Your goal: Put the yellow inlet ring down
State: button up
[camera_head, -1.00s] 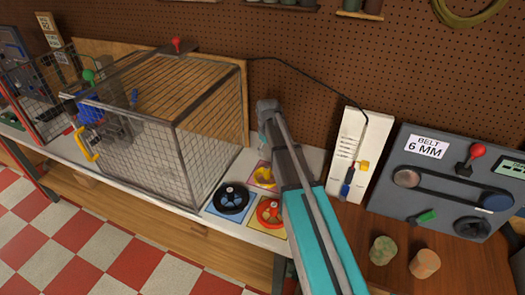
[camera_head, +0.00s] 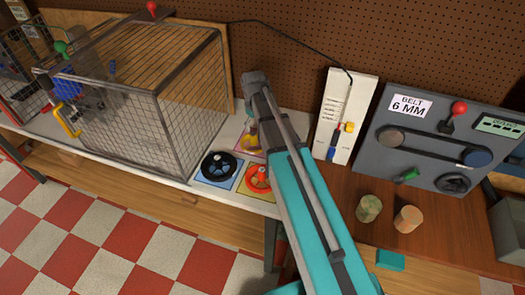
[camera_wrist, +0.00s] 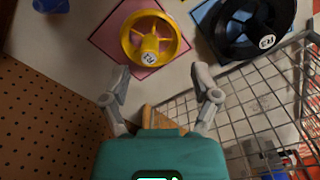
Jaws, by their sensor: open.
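The yellow inlet ring (camera_wrist: 150,38) lies on a pink square (camera_wrist: 105,42) on the pale bench top in the wrist view. It has spokes and a round white label at its hub. My gripper (camera_wrist: 160,82) is open and empty, its two fingers spread just short of the ring and apart from it in the picture. In the head view the yellow ring (camera_head: 248,141) shows only in part, beside my arm, which hides most of my gripper.
A black ring (camera_head: 217,166) on a blue square and an orange-red ring (camera_head: 258,179) on a yellow square lie close by. A wire mesh cage (camera_head: 150,125) stands left of them. A white panel (camera_head: 345,115) and a grey belt panel (camera_head: 435,140) stand to the right.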

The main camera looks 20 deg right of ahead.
jog(key=s+m, duration=0.4)
jog(key=s, duration=1.3)
jog(key=shift+s+a, duration=0.35)
jog(key=shift+a, duration=0.05)
